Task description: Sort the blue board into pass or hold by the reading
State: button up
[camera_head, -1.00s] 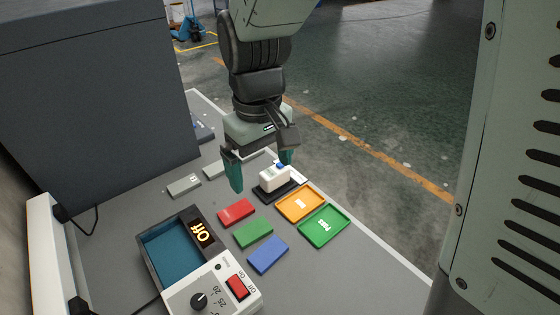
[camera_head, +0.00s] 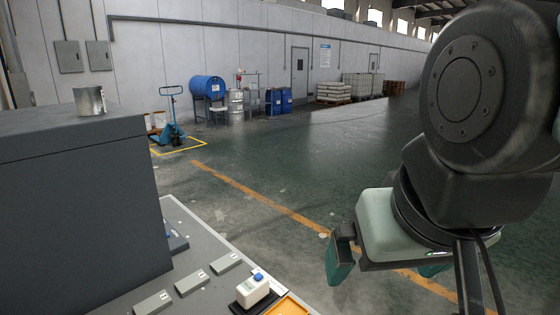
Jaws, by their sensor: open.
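The blue board is out of view in this frame. The orange tray (camera_head: 287,307) shows only its far corner at the bottom edge; the green tray is out of view. A small white device with a blue button (camera_head: 254,290) stands on a dark base beside the orange tray. My gripper (camera_head: 388,268) is at the right, its green fingers spread apart, with nothing seen between them. It appears right of the bench's edge, with the floor behind it. Its right finger is partly hidden.
Several grey labelled blocks, one nearest the device (camera_head: 226,262), lie along the grey bench. A large dark cabinet (camera_head: 75,215) fills the left, with a metal can (camera_head: 89,101) on top. A blue pallet jack (camera_head: 171,125) and a blue drum (camera_head: 208,88) stand far off.

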jog(key=shift+s+d, duration=0.1)
jog(key=shift+s, duration=0.05)
dwell(0.8)
jog(key=w+a+r+n+g, duration=0.15)
jog(key=w+a, duration=0.25)
jog(key=w, duration=0.6)
jog(key=w+a+n+g, duration=0.2)
jog(key=w+a+n, duration=0.15)
jog(key=w, duration=0.65)
jog(key=w+a+f+n+g, duration=0.2)
jog(key=w+a+f+n, duration=0.1)
jog(key=w+a+f, duration=1.05)
notch_tip(320, 180, down, 10)
jog(key=shift+s+d+f, duration=0.25)
jog(key=shift+d, duration=0.15)
jog(key=shift+r, duration=0.1)
